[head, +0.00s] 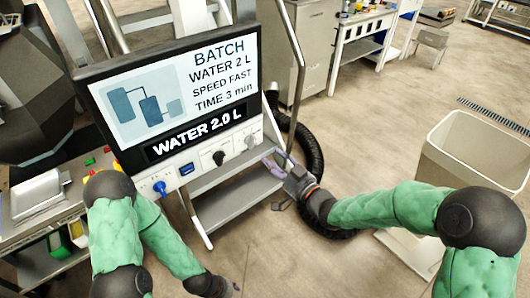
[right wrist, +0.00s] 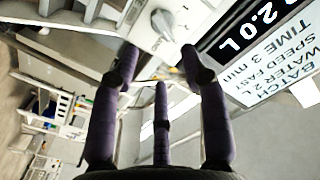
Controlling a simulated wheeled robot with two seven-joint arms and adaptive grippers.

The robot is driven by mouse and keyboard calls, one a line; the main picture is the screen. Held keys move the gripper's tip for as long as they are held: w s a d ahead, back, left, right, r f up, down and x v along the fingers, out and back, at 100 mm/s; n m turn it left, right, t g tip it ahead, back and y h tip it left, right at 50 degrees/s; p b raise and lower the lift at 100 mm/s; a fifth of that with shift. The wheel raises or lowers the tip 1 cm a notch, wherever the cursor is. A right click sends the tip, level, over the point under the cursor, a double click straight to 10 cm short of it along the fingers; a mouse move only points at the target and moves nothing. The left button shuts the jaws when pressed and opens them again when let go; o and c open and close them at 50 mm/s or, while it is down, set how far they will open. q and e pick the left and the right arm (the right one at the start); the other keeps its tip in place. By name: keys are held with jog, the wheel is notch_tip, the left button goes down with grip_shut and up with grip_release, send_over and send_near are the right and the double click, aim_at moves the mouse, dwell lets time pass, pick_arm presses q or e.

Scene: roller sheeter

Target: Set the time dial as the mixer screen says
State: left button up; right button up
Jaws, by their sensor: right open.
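The mixer screen (head: 165,95) reads BATCH, WATER 2 L, SPEED FAST, TIME 3 min, with WATER 2.0 L on the strip below. Under it the panel carries a blue knob (head: 160,187), a black knob (head: 218,157) and a grey knob (head: 249,141) at the right end. Their small labels are not legible. My right gripper (head: 274,158) is open beside the panel's right end. In the right wrist view the grey knob (right wrist: 163,24) lies just beyond and between the open fingertips, apart from them. My left gripper (head: 228,287) is low at the bottom, its fingers barely visible.
A metal step frame (head: 235,195) stands below the panel. A black ribbed hose (head: 308,150) curves behind my right gripper. A beige bin (head: 475,150) stands at the right. Colored buttons (head: 92,160) are on a machine at the left. Open floor lies in front.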

jog(key=shift+v, duration=1.6)
